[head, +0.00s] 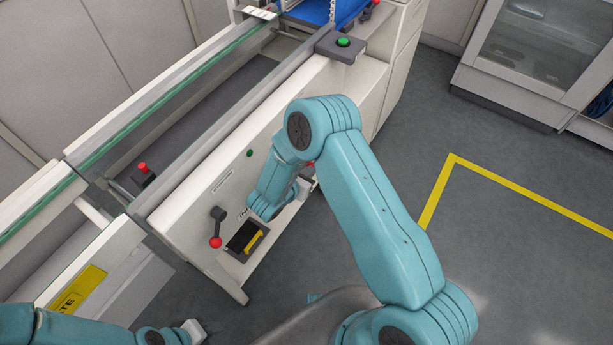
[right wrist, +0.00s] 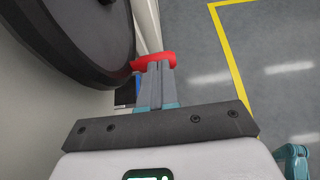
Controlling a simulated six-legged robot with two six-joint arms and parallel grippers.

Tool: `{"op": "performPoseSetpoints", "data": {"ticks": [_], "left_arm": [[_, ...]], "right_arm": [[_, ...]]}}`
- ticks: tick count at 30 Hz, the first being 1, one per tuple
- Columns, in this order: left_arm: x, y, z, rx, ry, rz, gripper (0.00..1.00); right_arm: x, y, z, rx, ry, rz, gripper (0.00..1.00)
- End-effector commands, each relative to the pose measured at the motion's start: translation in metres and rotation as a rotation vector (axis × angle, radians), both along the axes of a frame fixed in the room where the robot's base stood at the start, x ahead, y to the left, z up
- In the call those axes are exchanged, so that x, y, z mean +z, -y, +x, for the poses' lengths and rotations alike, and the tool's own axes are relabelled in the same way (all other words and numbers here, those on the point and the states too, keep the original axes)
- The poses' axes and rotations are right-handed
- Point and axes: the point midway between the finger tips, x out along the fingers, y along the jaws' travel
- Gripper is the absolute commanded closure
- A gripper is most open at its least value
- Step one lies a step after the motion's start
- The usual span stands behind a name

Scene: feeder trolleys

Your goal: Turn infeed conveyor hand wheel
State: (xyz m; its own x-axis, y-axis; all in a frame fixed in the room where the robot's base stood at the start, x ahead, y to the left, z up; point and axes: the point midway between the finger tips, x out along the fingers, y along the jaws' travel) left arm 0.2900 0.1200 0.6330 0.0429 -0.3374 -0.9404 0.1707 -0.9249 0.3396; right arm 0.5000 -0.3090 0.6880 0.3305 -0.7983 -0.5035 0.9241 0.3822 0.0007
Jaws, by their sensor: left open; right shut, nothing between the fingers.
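The hand wheel (right wrist: 75,35) is a large dark disc filling the upper left of the right wrist view. A red handle (right wrist: 152,60) shows at its right edge. In the head view my right arm hides the wheel, and only a bit of red (head: 309,165) shows beside the arm. My right gripper (right wrist: 155,70) is shut with nothing held, its fingertips right at the red handle; I cannot tell whether they touch. It also shows, mostly hidden, at the cabinet front in the head view (head: 303,187). My left gripper (head: 196,331) is open, low at the bottom edge, away from the wheel.
The conveyor (head: 190,165) runs diagonally above a white cabinet. A crank lever with a red knob (head: 216,228), a black and yellow part (head: 245,239) and a green button (head: 343,42) are on it. Yellow floor lines (head: 440,185) mark the clear grey floor at right.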

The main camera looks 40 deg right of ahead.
Motion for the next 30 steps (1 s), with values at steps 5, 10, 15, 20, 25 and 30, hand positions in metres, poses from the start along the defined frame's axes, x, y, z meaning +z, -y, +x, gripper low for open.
{"op": "performPoseSetpoints", "data": {"ticks": [5,10,15,20,25,30], "left_arm": [[-0.048,0.0,0.0,0.0,0.0,0.0,0.57],[-0.083,0.0,0.0,0.0,-0.001,0.0,0.57],[-0.1,0.0,0.0,0.0,0.0,0.0,0.57],[-0.109,0.0,0.0,0.0,0.0,0.0,0.57],[-0.114,0.0,0.0,0.0,0.0,0.0,0.57],[-0.115,0.0,0.0,0.0,0.0,0.0,0.57]], "right_arm": [[-0.022,0.006,0.003,0.0,0.04,-0.093,1.0],[-0.03,0.014,0.006,0.0,0.086,-0.208,1.0],[-0.029,0.022,0.009,-0.002,0.091,-0.212,1.0],[-0.031,0.028,0.011,-0.002,0.088,-0.211,1.0],[-0.032,0.032,0.013,-0.001,0.087,-0.211,1.0],[-0.032,0.033,0.013,-0.001,0.085,-0.21,1.0]]}}
